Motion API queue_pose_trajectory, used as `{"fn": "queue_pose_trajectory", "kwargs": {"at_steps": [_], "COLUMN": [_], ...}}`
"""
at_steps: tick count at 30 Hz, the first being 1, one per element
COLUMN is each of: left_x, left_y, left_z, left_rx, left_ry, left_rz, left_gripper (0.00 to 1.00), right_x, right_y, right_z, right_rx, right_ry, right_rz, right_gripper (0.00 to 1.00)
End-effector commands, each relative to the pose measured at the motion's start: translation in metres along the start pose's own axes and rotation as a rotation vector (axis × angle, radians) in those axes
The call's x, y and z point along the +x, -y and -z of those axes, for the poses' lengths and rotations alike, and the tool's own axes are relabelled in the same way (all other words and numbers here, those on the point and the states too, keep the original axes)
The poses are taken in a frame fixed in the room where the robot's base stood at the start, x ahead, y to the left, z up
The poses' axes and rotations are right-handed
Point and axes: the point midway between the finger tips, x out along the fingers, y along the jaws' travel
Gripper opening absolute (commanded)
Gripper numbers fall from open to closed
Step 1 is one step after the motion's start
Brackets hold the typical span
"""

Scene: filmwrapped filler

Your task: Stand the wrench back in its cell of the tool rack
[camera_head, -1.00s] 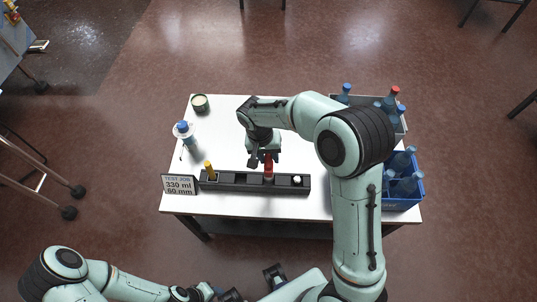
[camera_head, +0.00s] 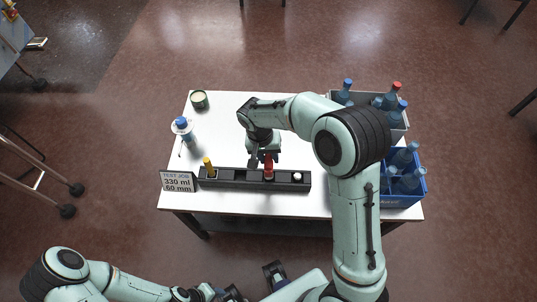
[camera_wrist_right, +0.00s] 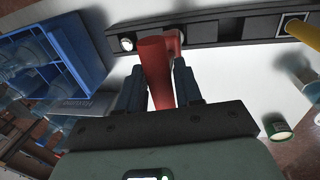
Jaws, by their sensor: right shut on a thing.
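The red tool, which I take as the wrench (camera_head: 269,171), is at the middle-right of the black tool rack (camera_head: 240,184) in the head view. My right gripper (camera_head: 264,154) is over the rack's far side and shut on it. In the right wrist view the red tool (camera_wrist_right: 156,70) runs between the two fingers (camera_wrist_right: 158,88), with another red part beside it at the rack (camera_wrist_right: 215,30). I cannot tell whether its lower end is inside a cell. My left gripper (camera_head: 252,285) is low at the front edge of the picture, away from the table; its jaw state is unclear.
A yellow-handled tool (camera_head: 208,167) stands in the rack's left end, and a white-topped item (camera_head: 297,177) at its right. A sign (camera_head: 179,182), a blue-capped bottle (camera_head: 183,130) and a green tin (camera_head: 199,100) are left. A grey crate (camera_head: 338,98) and blue crate (camera_head: 403,201) hold bottles at right.

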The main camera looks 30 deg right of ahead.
Motion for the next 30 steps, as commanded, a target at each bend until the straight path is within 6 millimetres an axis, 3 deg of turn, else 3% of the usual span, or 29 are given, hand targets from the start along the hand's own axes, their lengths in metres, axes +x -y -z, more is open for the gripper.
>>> {"fn": "queue_pose_trajectory", "kwargs": {"at_steps": [30], "left_x": [0.018], "left_y": [0.007], "left_z": [-0.003], "left_rx": [-0.003], "left_ry": [0.007], "left_rz": [0.003], "left_gripper": [0.43], "right_x": [0.025], "right_y": [0.005], "right_z": [0.0], "right_rx": [0.001], "right_ry": [-0.001], "right_rz": [0.001], "right_gripper": [0.0]}}
